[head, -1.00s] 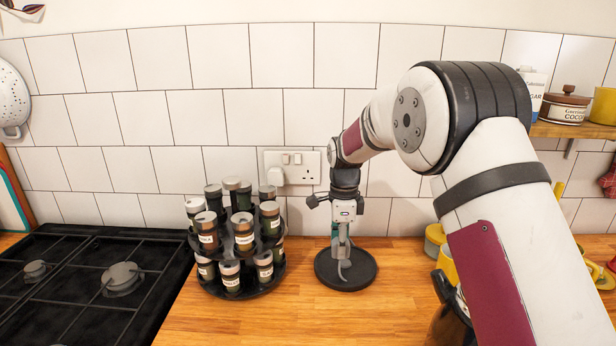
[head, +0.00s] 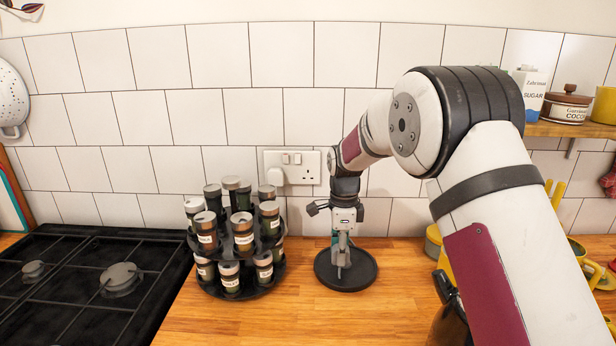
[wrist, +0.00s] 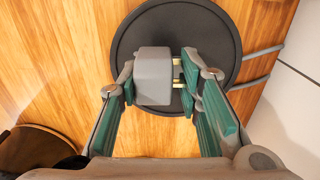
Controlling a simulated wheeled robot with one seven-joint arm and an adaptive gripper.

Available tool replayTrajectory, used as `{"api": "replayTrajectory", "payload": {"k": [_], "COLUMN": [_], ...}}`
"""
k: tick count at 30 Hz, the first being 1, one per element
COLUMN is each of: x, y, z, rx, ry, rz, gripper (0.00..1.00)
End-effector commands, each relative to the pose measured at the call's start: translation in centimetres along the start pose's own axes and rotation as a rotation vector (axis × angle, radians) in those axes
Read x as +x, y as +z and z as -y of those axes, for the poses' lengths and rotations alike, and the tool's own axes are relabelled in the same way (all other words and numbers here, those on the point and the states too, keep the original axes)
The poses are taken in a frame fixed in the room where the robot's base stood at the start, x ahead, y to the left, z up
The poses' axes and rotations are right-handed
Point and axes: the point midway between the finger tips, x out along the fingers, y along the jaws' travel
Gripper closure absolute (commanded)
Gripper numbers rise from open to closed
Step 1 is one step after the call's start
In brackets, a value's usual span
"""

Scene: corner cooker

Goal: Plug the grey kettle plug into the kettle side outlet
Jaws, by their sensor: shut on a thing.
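The grey plug (wrist: 153,76) is a block with brass prongs pointing right in the wrist view, over a black round base (wrist: 205,25). My gripper (wrist: 158,80) is shut on it, with green-padded fingers at the body's left side and at the prong side. In the head view my gripper (head: 342,262) points down over the black base (head: 345,284); the plug is too small to make out there. A white double wall outlet (head: 292,154) is behind and to the left of my gripper. A white plug (head: 275,176) sits in its left socket; its right socket looks empty.
A spice rack (head: 236,250) stands left of the black base, close to the outlet's lower left. The black hob (head: 80,285) is farther left. A shelf (head: 570,130) and yellow items are at right. Two grey cord lengths (wrist: 258,81) run beside the base.

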Motion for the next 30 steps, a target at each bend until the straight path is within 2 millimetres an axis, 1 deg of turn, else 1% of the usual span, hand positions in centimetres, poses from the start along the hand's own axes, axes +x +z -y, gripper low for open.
{"api": "replayTrajectory", "payload": {"k": [9,22,30], "x": [1.1,1.3,2.1], "y": [0.0,0.0,0.0], "z": [0.0,0.0,0.0], "rx": [0.0,0.0,-0.001], "ry": [0.0,0.0,0.001], "rz": [0.0,0.0,0.0], "gripper": [0.97,0.97,0.97]}}
